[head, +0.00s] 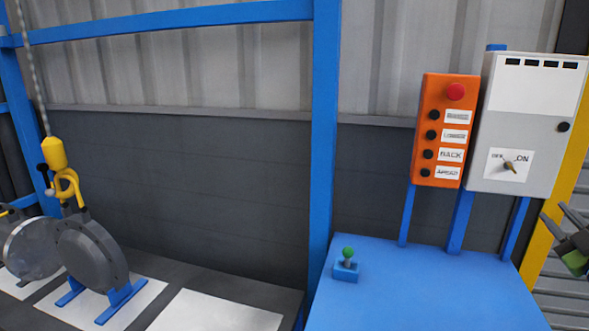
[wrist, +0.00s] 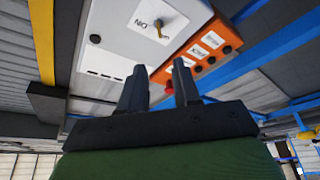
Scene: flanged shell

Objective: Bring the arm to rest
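My gripper (head: 556,218) is at the far right edge of the head view, in front of the yellow post and right of the grey switch box. Part of the arm behind it is cut off by the frame edge. In the wrist view the two dark fingers of my gripper (wrist: 160,78) stand apart with nothing between them. The grey switch box (wrist: 125,42) and the orange button box (wrist: 205,52) lie beyond the fingertips, and I see no contact with either.
The grey switch box (head: 523,120) has a rotary knob; the orange button box (head: 446,130) has a red button. A green-topped joystick (head: 347,262) stands on the blue console (head: 420,295). At left, a yellow hook (head: 66,185) hangs at a grey flanged shell (head: 92,255) on blue supports.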

